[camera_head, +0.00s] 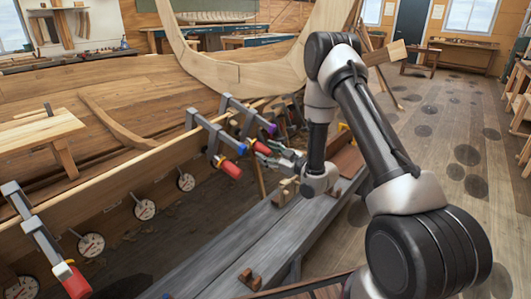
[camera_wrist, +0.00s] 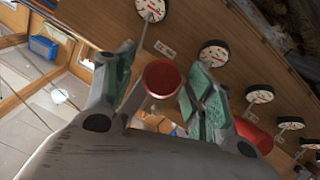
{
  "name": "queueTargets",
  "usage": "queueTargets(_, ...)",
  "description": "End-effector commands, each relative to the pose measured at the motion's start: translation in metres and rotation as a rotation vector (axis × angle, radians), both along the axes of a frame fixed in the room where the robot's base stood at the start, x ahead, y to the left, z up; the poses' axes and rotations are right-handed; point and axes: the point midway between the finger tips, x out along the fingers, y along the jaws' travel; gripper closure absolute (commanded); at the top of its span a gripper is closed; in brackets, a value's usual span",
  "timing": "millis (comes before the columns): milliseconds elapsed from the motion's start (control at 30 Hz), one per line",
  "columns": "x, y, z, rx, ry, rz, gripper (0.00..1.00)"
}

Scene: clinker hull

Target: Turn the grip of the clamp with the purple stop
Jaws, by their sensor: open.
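The clamp with the purple stop (camera_head: 271,128) sits on the upper edge of the hull plank in the head view. Its red grip (camera_head: 262,148) points down toward my gripper (camera_head: 279,157), which is close by at its right. In the wrist view my gripper (camera_wrist: 160,92) is open, with green-padded fingers on both sides of a red round grip end (camera_wrist: 163,78). Gaps show between the grip and the fingers; whether it touches either cannot be told. The purple stop is not visible in the wrist view.
A clamp with a blue stop (camera_head: 242,149) and its red grip (camera_head: 231,170) stand just left. Another red-gripped clamp (camera_head: 40,240) is at the lower left. Round dials (camera_head: 145,209) line the plank. A grey bench (camera_head: 240,250) runs below my arm. Another red grip (camera_wrist: 252,132) shows right of my fingers.

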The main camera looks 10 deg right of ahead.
Motion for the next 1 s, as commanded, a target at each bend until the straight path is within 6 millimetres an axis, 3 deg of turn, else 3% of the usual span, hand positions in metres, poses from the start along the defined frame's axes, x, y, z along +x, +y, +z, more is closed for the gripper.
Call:
queueTargets(400,0.0107,0.0075,0.0,0.002,0.001,-0.001,0.45)
queueTargets(667,0.0106,0.0074,0.0002,0.002,0.001,0.0,0.91)
queueTargets(1000,0.0106,0.0068,0.0003,0.03,0.027,0.014,0.91)
